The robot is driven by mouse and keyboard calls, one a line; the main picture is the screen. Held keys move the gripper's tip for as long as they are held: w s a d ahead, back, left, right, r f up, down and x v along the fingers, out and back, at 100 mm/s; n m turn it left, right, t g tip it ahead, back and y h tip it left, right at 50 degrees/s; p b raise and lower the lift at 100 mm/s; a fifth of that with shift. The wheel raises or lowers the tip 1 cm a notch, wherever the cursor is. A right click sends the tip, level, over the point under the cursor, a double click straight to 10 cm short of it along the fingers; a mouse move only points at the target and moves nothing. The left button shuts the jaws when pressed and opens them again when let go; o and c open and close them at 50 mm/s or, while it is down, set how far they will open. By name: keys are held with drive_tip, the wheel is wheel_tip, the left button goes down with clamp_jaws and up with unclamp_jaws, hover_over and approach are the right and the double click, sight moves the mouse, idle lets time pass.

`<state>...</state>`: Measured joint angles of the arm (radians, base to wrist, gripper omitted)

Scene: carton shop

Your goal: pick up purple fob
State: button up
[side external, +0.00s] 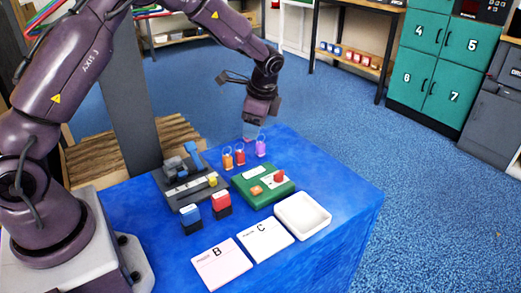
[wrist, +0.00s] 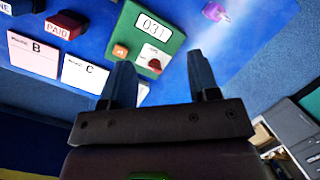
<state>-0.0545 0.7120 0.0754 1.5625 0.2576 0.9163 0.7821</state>
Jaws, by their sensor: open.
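The purple fob (side external: 261,149) stands at the back right of the blue table, at the right end of a short row of fobs, with a thin ring on top. It also shows at the top edge of the wrist view (wrist: 217,13). My gripper (side external: 250,134) is above the back of the table, close over the fobs and slightly left of the purple one in the side view. In the wrist view its two fingers (wrist: 162,72) are spread with nothing between them. The purple fob lies beyond the fingertips, apart from them.
An orange fob (side external: 227,159) and a red fob (side external: 240,157) stand left of the purple one. In front are a green board (side external: 250,196), a white tray (side external: 302,229), a grey device (side external: 176,190), stamps (side external: 191,218) and cards B (side external: 222,272) and C (side external: 262,247). The table's right side is clear.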

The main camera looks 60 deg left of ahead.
sight(261, 143)
drive_tip(key=w+a+f+m+t+y, duration=0.1)
drive_tip(key=w+a+f+m+y, duration=0.2)
drive_tip(key=w+m, duration=0.55)
drive_tip(key=shift+m+h, duration=0.35)
drive_tip(key=shift+h, duration=0.35)
drive_tip(key=x, duration=0.8)
drive_tip(key=s+x, duration=0.1)
drive_tip(key=x, duration=0.3)
drive_tip(key=shift+a+f, duration=0.3)
drive_tip(key=shift+a, duration=0.15)
drive_tip(key=c, duration=1)
drive_tip(key=shift+r, duration=0.1)
